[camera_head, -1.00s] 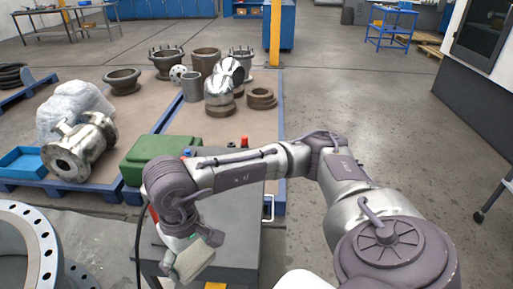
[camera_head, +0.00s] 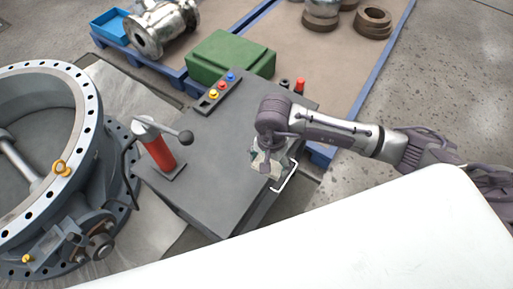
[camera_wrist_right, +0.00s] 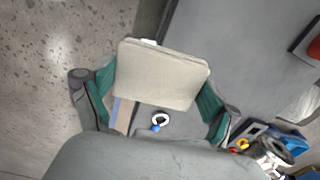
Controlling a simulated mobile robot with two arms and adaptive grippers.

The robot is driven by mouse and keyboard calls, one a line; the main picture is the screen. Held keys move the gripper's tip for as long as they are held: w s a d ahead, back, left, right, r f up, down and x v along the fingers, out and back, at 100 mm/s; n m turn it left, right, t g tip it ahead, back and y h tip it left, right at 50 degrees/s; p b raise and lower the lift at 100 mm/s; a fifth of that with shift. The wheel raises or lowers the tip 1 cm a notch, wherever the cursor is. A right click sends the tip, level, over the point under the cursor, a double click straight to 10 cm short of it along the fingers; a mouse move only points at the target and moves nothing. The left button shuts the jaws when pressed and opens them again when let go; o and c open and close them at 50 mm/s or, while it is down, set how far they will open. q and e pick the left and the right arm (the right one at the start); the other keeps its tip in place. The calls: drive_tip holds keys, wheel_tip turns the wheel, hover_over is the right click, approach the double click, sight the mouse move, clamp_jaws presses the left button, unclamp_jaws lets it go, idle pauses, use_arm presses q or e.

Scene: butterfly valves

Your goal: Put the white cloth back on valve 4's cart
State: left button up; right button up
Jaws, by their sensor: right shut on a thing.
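My right gripper (camera_head: 268,158) is over the right edge of a grey-topped cart (camera_head: 215,135), near its white handle (camera_head: 284,177). In the right wrist view this gripper (camera_wrist_right: 160,90) is shut on a folded off-white cloth (camera_wrist_right: 160,72), with a green-lined finger at each side. The cloth shows only as a small pale patch in the head view, partly hidden by the gripper. I cannot tell whether it touches the cart top. A large flanged valve (camera_head: 92,110) stands left of the cart. No valve number is readable. My left gripper is not in view.
A red hand pump (camera_head: 158,150) with a dark lever stands on the cart's left side. A button box (camera_head: 215,95) and a green case (camera_head: 230,57) are toward the back. The cart's middle is clear. A blue-edged pallet (camera_head: 345,115) lies behind.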

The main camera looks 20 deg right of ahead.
drive_tip(key=shift+m, duration=0.4)
drive_tip(key=w+f+b, duration=0.2)
drive_tip(key=w+b, duration=0.1)
drive_tip(key=w+f+b, duration=0.3)
drive_tip(key=w, duration=0.1)
drive_tip(key=w+a+f+b, duration=0.1)
drive_tip(key=w+f+b, duration=0.2)
drive_tip(key=shift+w+f, duration=0.15)
drive_tip(key=shift+w, duration=0.25)
drive_tip(key=shift+w+b, duration=0.2)
drive_tip(key=shift+b, duration=0.1)
wheel_tip(320, 180, down, 4)
drive_tip(key=shift+r+b, duration=0.1)
drive_tip(key=shift+b, duration=1.15)
drive_tip(key=shift+f, duration=0.25)
drive_tip(key=o, duration=0.8)
drive_tip(key=shift+r, duration=0.1)
drive_tip(key=shift+c, duration=0.2)
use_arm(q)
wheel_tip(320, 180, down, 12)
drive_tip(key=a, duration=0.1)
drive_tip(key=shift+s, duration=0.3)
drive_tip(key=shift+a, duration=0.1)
